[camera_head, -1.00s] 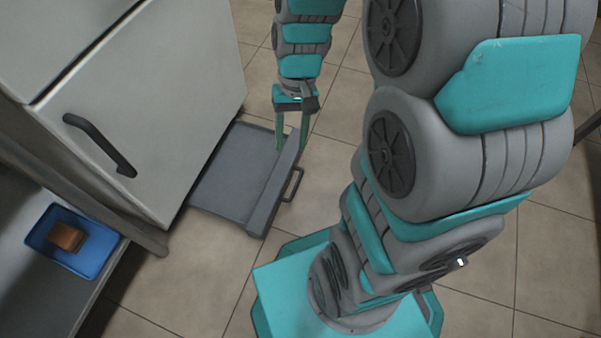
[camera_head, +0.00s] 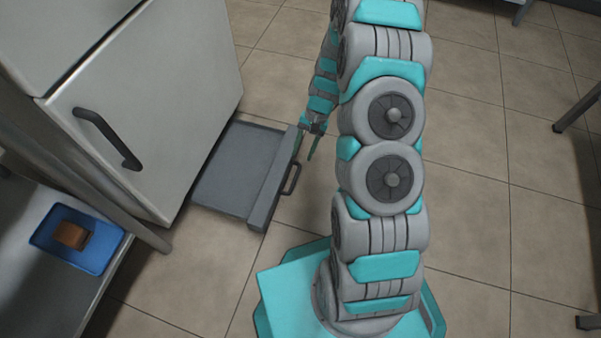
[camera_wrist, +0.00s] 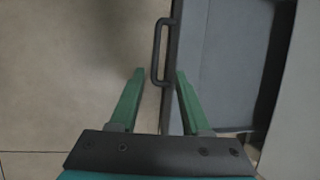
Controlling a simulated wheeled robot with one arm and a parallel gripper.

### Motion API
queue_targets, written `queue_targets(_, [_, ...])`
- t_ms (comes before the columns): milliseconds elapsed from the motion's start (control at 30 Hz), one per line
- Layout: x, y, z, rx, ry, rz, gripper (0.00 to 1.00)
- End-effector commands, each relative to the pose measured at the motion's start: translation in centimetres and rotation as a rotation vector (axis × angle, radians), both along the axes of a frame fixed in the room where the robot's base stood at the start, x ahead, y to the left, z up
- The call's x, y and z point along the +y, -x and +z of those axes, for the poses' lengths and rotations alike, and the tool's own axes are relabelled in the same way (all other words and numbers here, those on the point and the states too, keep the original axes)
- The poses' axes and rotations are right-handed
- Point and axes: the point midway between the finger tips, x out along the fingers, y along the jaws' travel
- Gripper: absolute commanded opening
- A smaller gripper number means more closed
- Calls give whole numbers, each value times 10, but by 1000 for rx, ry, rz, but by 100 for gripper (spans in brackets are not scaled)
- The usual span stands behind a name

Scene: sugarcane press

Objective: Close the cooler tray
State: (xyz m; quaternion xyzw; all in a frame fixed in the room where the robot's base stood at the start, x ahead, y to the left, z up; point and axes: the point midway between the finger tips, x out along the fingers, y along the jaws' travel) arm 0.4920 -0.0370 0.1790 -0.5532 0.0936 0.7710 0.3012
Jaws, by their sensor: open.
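The cooler tray (camera_head: 235,170) is a flat grey drawer pulled out near the floor from under the pale cooler (camera_head: 150,100). A dark bar handle (camera_head: 291,179) sits on its front edge. My gripper (camera_head: 307,150) is open and empty at the front side of the tray, close to the far end of the handle. In the wrist view, the tray (camera_wrist: 225,65) fills the right side. The handle (camera_wrist: 158,50) shows ahead of and between my green fingertips (camera_wrist: 160,76). I cannot tell whether a finger touches the tray.
A blue tray (camera_head: 95,254) holding a brown block (camera_head: 71,235) lies on a counter (camera_head: 35,285) at lower left. Table legs stand at the right edge. The tiled floor (camera_head: 470,190) to the right of my arm is clear.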

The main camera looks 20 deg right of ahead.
Motion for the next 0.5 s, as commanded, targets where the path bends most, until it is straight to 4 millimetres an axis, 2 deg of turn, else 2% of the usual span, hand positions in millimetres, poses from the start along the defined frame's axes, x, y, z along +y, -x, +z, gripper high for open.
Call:
queue_targets(100, [-3,0,-14,9,-1,-19,47])
queue_targets(233, [-3,0,-19,9,0,-23,47])
queue_targets(500, [8,6,-44,10,0,-20,47])
